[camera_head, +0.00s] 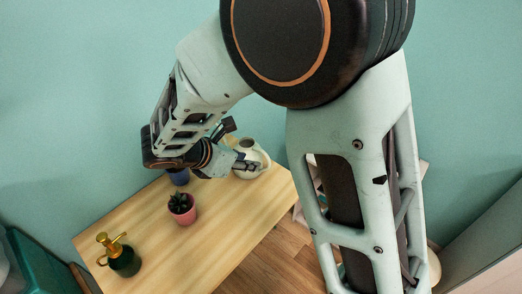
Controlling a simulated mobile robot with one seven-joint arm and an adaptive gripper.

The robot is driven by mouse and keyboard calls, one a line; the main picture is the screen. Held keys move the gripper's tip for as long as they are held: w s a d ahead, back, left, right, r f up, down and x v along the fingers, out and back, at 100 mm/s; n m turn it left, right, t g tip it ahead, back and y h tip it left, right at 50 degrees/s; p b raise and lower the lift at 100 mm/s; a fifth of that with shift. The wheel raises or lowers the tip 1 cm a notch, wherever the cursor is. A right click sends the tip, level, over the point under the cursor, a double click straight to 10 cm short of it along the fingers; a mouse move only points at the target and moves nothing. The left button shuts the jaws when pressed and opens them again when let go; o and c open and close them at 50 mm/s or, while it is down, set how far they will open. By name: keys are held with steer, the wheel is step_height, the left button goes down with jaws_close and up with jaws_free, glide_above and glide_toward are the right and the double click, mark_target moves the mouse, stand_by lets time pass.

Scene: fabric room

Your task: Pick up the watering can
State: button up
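A cream, rounded vessel with an opening at its top (262,157), which looks like the watering can, stands at the right back part of the wooden table. My arm reaches over the table from above, and my gripper (246,166) is at the left side of this vessel. The fingertips overlap the vessel in the picture. I cannot tell whether they touch it or close on part of it. The vessel's left side is partly hidden by my gripper.
On the wooden table (217,238), a pink pot with a dark plant (184,215) stands near the middle. A dark green bottle with a gold spray top (122,260) stands front left. A blue pot (179,177) is partly hidden under my arm. The front right tabletop is clear.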

mark_target(254, 152)
steer(key=x, duration=0.3)
steer(key=p+x, duration=0.1)
steer(key=x, duration=0.6)
steer(key=shift+d+f, duration=0.15)
steer(key=shift+d, duration=0.25)
jaws_close()
